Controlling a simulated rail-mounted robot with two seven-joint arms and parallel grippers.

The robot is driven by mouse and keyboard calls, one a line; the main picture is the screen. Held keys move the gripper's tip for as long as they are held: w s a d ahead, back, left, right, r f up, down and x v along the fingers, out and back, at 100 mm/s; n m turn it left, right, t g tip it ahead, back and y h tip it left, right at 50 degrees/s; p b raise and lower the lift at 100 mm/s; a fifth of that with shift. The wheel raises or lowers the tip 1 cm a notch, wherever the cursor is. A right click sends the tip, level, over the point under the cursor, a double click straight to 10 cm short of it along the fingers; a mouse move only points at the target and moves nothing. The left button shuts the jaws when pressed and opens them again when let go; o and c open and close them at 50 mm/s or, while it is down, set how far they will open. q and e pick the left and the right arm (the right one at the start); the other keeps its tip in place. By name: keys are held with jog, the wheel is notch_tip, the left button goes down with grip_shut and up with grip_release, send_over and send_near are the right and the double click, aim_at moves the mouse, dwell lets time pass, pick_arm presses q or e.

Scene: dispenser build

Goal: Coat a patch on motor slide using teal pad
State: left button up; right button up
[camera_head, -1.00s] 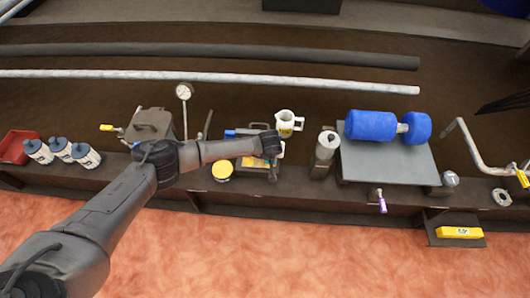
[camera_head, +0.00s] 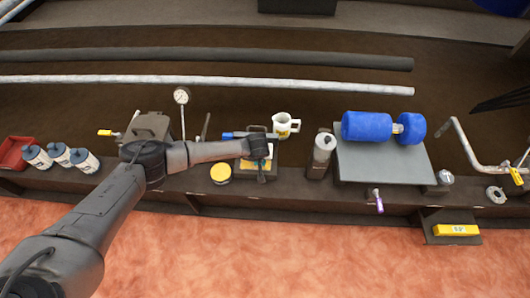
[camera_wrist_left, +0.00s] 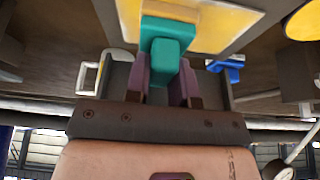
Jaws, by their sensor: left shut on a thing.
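My left gripper (camera_wrist_left: 165,80) is shut on the teal pad (camera_wrist_left: 168,48), a small block held between purple-grey fingers. In the left wrist view the pad overlaps a yellow panel (camera_wrist_left: 225,22) in a grey tray; I cannot tell whether they touch. In the head view my left gripper (camera_head: 262,178) is over that dark tray (camera_head: 283,158), and the pad cannot be made out clearly. A blue motor-like body (camera_head: 367,127) rests on a grey plate (camera_head: 385,168) to the right; which part is the motor slide is not clear. My right gripper is not in view.
A white mug (camera_head: 283,125) stands behind the tray. A yellow-lidded jar (camera_head: 220,174) is left of it and a grey cylinder (camera_head: 323,148) right. White bottles (camera_head: 85,160) and a red bin (camera_head: 14,153) stand far left. A yellow block (camera_head: 457,230) lies front right.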

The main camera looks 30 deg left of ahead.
pick_arm(q)
jog(key=shift+s+a, duration=0.25)
jog(key=shift+a, duration=0.25)
jog(key=shift+s+a+r+p, duration=0.1)
jog(key=shift+s+a+p, duration=0.25)
jog(key=shift+a, duration=0.25)
jog(key=shift+s+a+p, duration=0.25)
jog(key=shift+a+p, duration=0.1)
jog(key=shift+a, duration=0.4)
jog(key=shift+s+a, duration=0.1)
jog(key=shift+s+a, duration=0.1)
jog(key=shift+a, duration=0.1)
jog(key=shift+s+a+p, duration=0.25)
jog(key=shift+s+a, duration=0.1)
jog(key=shift+a, duration=0.35)
jog(key=shift+s+a+p, duration=0.25)
jog(key=shift+s+a, duration=0.1)
jog(key=shift+a, duration=0.3)
